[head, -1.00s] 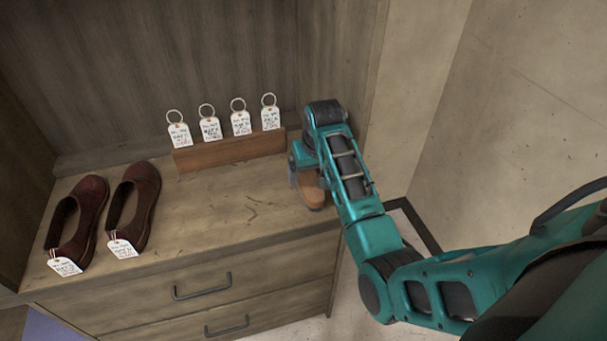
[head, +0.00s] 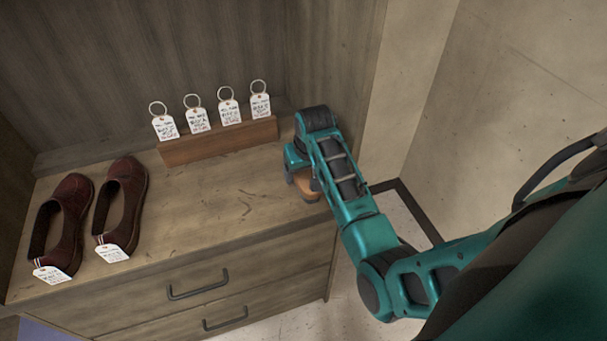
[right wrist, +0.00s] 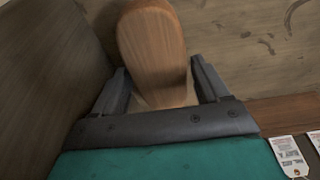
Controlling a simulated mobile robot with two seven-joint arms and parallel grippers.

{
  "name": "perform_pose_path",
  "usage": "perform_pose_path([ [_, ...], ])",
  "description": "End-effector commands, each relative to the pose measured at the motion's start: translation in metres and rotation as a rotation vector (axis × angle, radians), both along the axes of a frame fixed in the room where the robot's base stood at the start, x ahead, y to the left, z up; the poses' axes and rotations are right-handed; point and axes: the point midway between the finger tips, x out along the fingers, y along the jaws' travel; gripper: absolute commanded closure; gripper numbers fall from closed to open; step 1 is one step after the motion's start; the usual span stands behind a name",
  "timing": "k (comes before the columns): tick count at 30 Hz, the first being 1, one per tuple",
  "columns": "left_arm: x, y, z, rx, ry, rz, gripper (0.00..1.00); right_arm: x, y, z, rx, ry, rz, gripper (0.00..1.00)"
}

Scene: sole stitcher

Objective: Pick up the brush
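The brush (head: 309,193) lies on the right end of the cabinet top, with its wooden brown back facing up. It also shows in the right wrist view (right wrist: 153,48), reaching in between the fingers. My right gripper (right wrist: 163,84) is open, one finger on each side of the brush, with small gaps showing. In the head view my right gripper (head: 303,184) points down over the brush and hides part of it. The bristles are hidden. My left gripper is not in view.
A pair of dark red shoes (head: 120,203) with paper tags stands at the left of the cabinet top (head: 215,210). A wooden holder (head: 220,141) with several ringed tags stands along the back. Side panel and wall are close on the right.

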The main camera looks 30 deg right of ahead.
Motion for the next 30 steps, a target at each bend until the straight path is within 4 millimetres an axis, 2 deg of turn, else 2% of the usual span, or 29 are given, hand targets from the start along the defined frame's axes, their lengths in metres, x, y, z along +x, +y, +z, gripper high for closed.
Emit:
perform_pose_path([
  [2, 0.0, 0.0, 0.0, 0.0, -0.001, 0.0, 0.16, 0.0, 0.0, 0.0, 0.0, 0.0, 0.0, 0.34],
  [15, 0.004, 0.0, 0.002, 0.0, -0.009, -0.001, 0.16, 0.001, 0.0, 0.001, 0.0, -0.001, 0.0, 0.76],
  [23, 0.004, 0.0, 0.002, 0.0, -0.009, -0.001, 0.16, 0.001, 0.001, 0.003, 0.0, -0.001, 0.0, 0.76],
  [26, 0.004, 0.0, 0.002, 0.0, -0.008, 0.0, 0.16, 0.002, 0.004, 0.008, 0.0, -0.003, 0.0, 0.76],
  [30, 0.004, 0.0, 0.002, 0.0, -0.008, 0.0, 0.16, 0.002, 0.004, 0.026, -0.001, -0.005, 0.0, 0.76],
])
